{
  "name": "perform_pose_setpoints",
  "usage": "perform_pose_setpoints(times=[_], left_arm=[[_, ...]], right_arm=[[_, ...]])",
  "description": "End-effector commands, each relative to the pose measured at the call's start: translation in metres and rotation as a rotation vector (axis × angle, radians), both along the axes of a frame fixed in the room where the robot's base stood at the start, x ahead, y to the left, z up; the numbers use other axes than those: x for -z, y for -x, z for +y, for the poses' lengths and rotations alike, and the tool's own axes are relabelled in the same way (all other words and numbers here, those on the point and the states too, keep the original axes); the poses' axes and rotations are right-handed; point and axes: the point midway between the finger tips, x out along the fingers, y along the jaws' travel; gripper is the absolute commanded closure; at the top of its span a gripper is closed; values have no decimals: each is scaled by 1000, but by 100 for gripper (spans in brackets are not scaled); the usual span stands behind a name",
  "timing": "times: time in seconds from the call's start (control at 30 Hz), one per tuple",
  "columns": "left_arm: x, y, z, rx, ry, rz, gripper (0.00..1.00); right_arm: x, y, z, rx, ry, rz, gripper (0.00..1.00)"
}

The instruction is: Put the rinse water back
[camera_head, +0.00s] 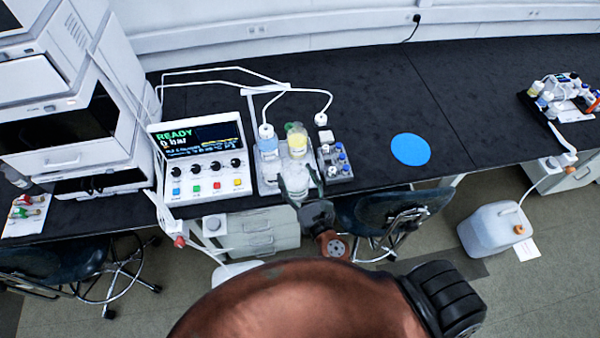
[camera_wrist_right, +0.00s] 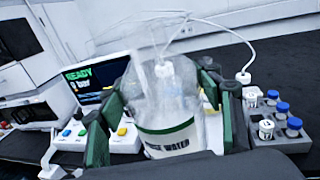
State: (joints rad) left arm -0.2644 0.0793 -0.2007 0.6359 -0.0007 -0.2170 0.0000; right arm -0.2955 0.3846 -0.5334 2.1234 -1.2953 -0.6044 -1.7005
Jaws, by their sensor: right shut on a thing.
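The rinse water bottle (camera_wrist_right: 166,108) is clear, with a white and green label reading "...NSE WATER" in the right wrist view. My right gripper (camera_head: 299,186) is shut on it, with green-padded fingers on either side. In the head view the bottle (camera_head: 295,178) shows between the fingers, over the front part of a grey tray (camera_head: 268,184). I cannot tell whether it touches the tray. Behind it on the tray are a bottle with bluish liquid (camera_head: 267,142) and a yellow one (camera_head: 297,142). My left gripper is not in view.
A control box (camera_head: 200,160) reading "READY 0 bar" stands left of the tray. A rack of blue- and white-capped vials (camera_head: 335,160) stands close on the right. Thin tubing arches overhead. A flat blue disc (camera_head: 411,149) lies farther right, with clear black bench around it.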

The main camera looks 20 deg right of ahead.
Motion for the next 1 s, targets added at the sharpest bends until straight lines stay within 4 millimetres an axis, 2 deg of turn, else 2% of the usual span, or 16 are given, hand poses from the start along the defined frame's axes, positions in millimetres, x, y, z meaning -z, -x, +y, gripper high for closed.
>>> perform_pose_setpoints(times=[0.03, 0.17, 0.3, 0.37, 0.47, 0.63, 0.77, 0.87, 1.0], left_arm=[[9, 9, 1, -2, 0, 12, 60], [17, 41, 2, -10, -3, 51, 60], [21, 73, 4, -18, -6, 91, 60], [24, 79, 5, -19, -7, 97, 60], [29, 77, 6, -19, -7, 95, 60], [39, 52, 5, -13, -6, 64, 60], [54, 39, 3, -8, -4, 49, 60], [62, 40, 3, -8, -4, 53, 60], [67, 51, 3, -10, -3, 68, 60]], right_arm=[[6, -12, 2, 4, 1, -5, 91], [12, -31, 3, 13, 3, 0, 91], [22, -49, -10, 17, 7, 3, 91], [27, -58, -18, 17, 7, 3, 91], [38, -75, -34, 18, 7, 4, 91], [55, -104, -59, 19, 6, 3, 91], [84, -116, -71, 20, 4, 6, 91], [95, -125, -78, 19, 3, 5, 91], [101, -130, -83, 18, 2, 3, 91]])
